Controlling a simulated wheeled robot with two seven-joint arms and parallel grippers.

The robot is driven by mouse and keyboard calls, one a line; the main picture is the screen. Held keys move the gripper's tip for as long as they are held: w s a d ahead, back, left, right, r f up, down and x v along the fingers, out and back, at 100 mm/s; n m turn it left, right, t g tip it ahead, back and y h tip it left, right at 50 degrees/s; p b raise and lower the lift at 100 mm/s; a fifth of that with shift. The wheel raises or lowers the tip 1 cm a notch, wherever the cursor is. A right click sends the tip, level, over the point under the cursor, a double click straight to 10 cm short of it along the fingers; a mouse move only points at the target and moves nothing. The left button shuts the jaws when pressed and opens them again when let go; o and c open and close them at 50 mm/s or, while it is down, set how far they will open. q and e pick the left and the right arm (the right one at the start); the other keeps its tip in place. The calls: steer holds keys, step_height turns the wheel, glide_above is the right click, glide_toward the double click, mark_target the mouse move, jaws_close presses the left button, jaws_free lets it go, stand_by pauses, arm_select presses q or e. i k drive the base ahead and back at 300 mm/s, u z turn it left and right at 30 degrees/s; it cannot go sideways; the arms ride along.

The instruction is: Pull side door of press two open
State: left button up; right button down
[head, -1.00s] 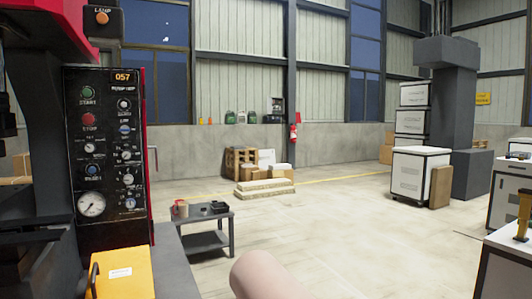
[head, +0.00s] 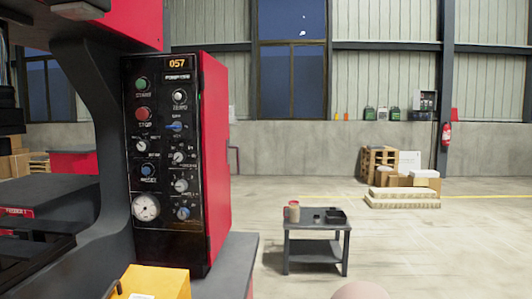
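A press with a black control panel (head: 163,225) stands at the left, its display reading 057. The panel carries buttons, knobs and a round gauge. The red side of its housing (head: 215,150) faces right and looks closed up. A thin bar, perhaps a handle, shows just past its far edge (head: 236,160). I cannot tell whether this is press two or which part is its side door. Neither of my grippers is in view. Only a rounded pinkish shape, perhaps part of me, shows at the bottom edge.
A yellow box (head: 160,280) sits at the lower left by the dark grey base ledge (head: 235,262). A low grey table (head: 316,232) with a cup and small dark items stands right of the press. Pallets and boxes (head: 405,180) lie farther back. The floor at right is clear.

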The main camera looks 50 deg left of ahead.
mark_target(215, 147)
steer(key=u, duration=0.05)
steer(key=i, duration=1.3)
steer(key=u, duration=3.6)
